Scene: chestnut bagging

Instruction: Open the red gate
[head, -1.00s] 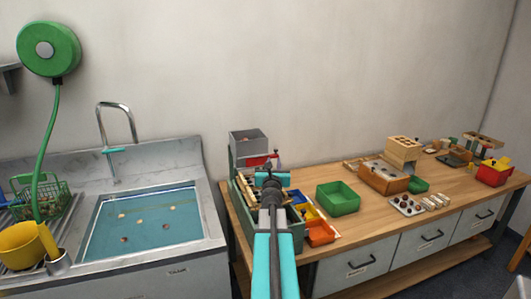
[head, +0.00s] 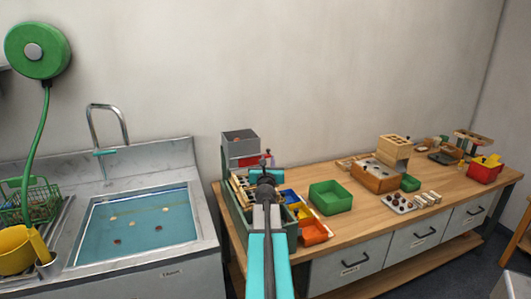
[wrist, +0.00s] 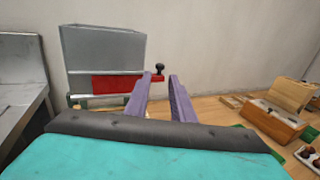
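The red gate (head: 252,161) is a flat red slide under the grey hopper (head: 240,143) at the left end of the bench. Its black knob (wrist: 160,69) stands at the gate's right end in the wrist view, where the red gate (wrist: 108,84) spans below the grey hopper (wrist: 103,48). My gripper (wrist: 158,88) is open and empty. Its two purple fingers point forward, with the knob showing above and between their tips. I see no contact. In the head view my wrist hides the fingers and part of the green sorter below the hopper.
A green tray (head: 331,197) stands right of the sorter, with an orange bin (head: 314,232) in front of it. The sink (head: 138,224) is to the left. A wooden box (head: 376,178) and a red box (head: 485,171) stand farther right.

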